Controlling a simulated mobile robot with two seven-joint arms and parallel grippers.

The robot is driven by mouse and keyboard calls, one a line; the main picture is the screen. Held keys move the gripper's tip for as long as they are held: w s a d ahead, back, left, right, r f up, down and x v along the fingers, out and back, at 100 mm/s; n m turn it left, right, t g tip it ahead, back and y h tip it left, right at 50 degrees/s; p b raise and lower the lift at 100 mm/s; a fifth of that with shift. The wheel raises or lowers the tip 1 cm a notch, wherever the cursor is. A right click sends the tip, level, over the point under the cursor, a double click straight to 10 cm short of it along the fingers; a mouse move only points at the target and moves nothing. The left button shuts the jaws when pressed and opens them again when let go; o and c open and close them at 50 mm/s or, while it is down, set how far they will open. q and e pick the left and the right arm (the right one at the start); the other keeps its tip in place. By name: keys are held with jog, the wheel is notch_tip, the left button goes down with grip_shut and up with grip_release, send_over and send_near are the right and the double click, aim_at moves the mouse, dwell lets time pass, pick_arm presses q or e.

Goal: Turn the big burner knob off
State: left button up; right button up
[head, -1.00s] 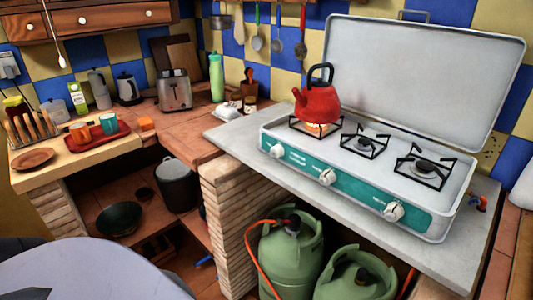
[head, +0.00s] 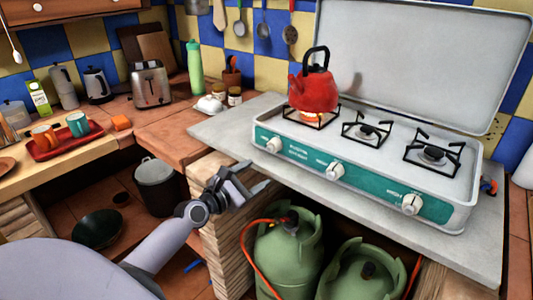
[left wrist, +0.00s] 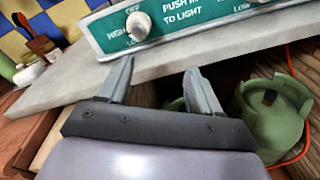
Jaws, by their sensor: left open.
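The camping stove (head: 365,185) has a teal front panel with three white knobs: a left knob (head: 274,145), a middle knob (head: 334,171) and a right knob (head: 411,204). A flame burns on the left burner under the red kettle (head: 315,90). My left gripper (head: 257,174) is open and empty, in front of the counter edge, below and apart from the left knob. In the left wrist view, a knob (left wrist: 138,26) shows beyond the open fingers (left wrist: 162,68). My right gripper is not in view.
The grey counter slab (head: 235,131) juts out under the stove. The raised stove lid (head: 420,65) stands behind the burners.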

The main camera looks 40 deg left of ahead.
aim_at(269, 148)
pick_arm(q)
jog(key=shift+w+a+r+n+t+y+b, duration=0.2)
jog(key=shift+w+r+n, duration=0.35)
jog(key=shift+w, duration=0.9)
jog(key=shift+w+a+r+n+t+b, duration=0.1)
jog(key=shift+w+a+r+n+b, duration=0.35)
jog(key=shift+w, duration=0.95)
jog(key=shift+w+a+r+n+t+y+b, duration=0.1)
jog(key=shift+w+r+n, duration=0.5)
jog(key=shift+w, duration=0.85)
jog(key=shift+f, duration=0.1)
jog(key=c, duration=1)
